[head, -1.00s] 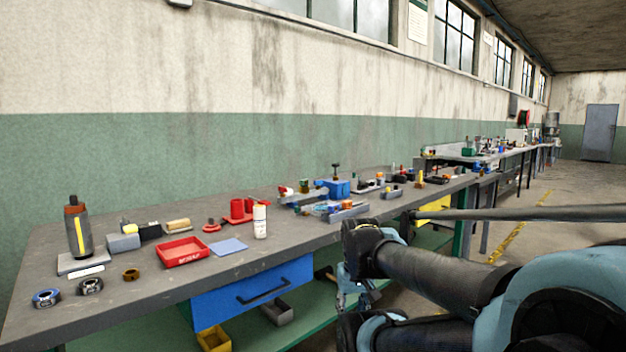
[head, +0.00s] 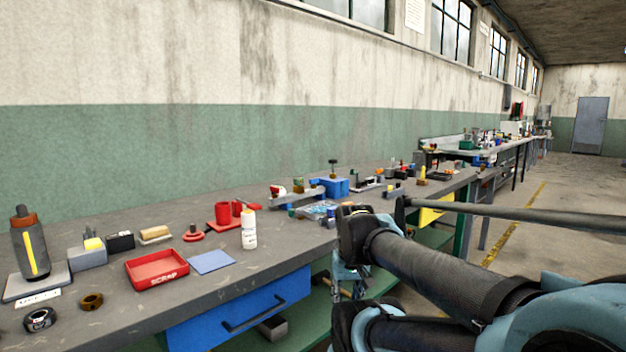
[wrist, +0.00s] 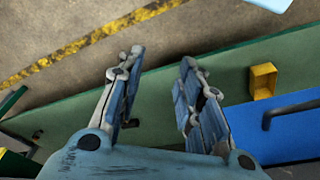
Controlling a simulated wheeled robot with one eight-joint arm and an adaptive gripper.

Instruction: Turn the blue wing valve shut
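I cannot make out a blue wing valve for certain in either view. A cluster of small fittings with a blue block (head: 334,187) stands at the far part of the grey workbench (head: 120,220). The parts there are too small to tell apart, and my arm covers some of the bench edge beside them. My gripper (wrist: 158,72) is open and empty, its two fingers well apart, pointing down past the bench front over the green lower shelf. In the head view, it hangs partly hidden behind my arm links.
A red scrap tray (head: 157,268), a blue pad (head: 211,261), a white bottle (head: 249,230) and a dark bottle (head: 30,245) stand on the near bench. A blue drawer (head: 240,309) is set below the top. Open floor lies right.

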